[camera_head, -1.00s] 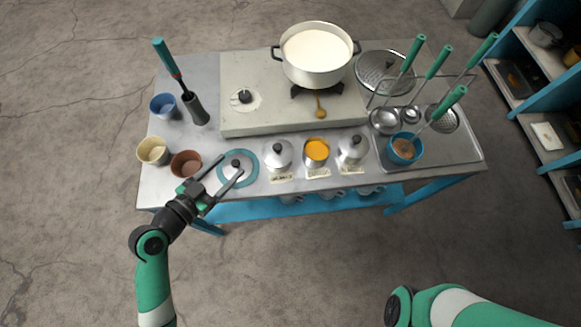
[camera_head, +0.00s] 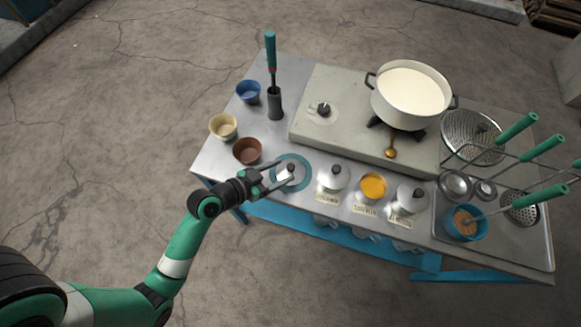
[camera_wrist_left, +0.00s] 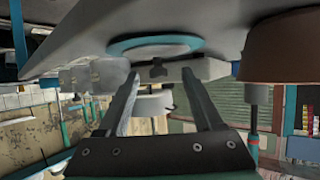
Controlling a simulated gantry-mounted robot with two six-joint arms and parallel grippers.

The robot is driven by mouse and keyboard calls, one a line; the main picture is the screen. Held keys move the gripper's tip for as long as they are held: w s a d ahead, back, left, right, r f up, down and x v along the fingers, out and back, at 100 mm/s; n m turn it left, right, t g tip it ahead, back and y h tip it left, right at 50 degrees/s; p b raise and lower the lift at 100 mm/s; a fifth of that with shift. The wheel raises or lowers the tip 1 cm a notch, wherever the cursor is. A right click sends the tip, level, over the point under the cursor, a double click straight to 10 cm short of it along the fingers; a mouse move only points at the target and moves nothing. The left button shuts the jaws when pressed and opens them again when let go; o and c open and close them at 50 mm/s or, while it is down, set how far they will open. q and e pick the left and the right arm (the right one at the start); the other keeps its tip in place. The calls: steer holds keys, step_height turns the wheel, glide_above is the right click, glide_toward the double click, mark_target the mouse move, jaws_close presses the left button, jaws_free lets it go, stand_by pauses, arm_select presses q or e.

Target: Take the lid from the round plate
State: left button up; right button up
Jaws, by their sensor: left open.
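A round plate (camera_head: 308,173) with a teal rim lies near the front edge of the table. A silvery lid with a dark knob (camera_head: 291,168) rests on it. In the left wrist view, which looks upside down, the plate's rim (camera_wrist_left: 192,42) and the dark knob (camera_wrist_left: 158,70) show at the top. My left gripper (camera_head: 285,173) is open and empty, with its fingers pointing at the lid. In the wrist view the knob appears between the fingertips (camera_wrist_left: 160,75); I cannot tell whether they touch the lid. My right gripper is out of view.
A brown bowl (camera_head: 247,151) stands close left of the plate. Right of it are a lidded canister (camera_head: 332,178), an open one with orange contents (camera_head: 373,186) and another lidded one (camera_head: 410,198). Behind is a stove slab (camera_head: 340,125) with a white pot (camera_head: 410,98).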

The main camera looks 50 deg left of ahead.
mark_target(288, 169)
arm_select(q)
steer(key=b+x, duration=0.1)
steer(key=x, duration=0.3)
steer(key=shift+w+d, duration=0.15)
steer(key=shift+w, duration=0.05)
steer(key=shift+s, duration=0.1)
jaws_close()
